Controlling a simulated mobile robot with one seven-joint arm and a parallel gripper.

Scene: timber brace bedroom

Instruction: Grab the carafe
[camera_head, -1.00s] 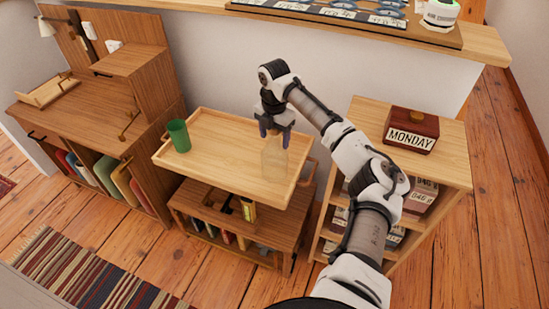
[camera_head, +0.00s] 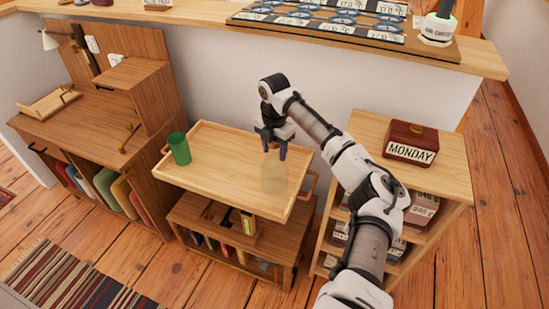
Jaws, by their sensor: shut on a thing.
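The carafe (camera_head: 273,179) is a clear, faintly brownish glass vessel, hard to make out against the wood. It is upright over the right part of the light wooden tray top (camera_head: 222,157) of a small cart. My gripper (camera_head: 273,150) points down from above, its dark fingers at the carafe's top, and is shut on it. I cannot tell whether the carafe's base touches the tray.
A green cup (camera_head: 179,149) stands at the tray's left end. A shelf unit with a red-brown MONDAY box (camera_head: 411,142) on top is right of the cart. A wooden desk (camera_head: 90,130) stands left, and a ledge (camera_head: 330,40) with several items runs behind.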

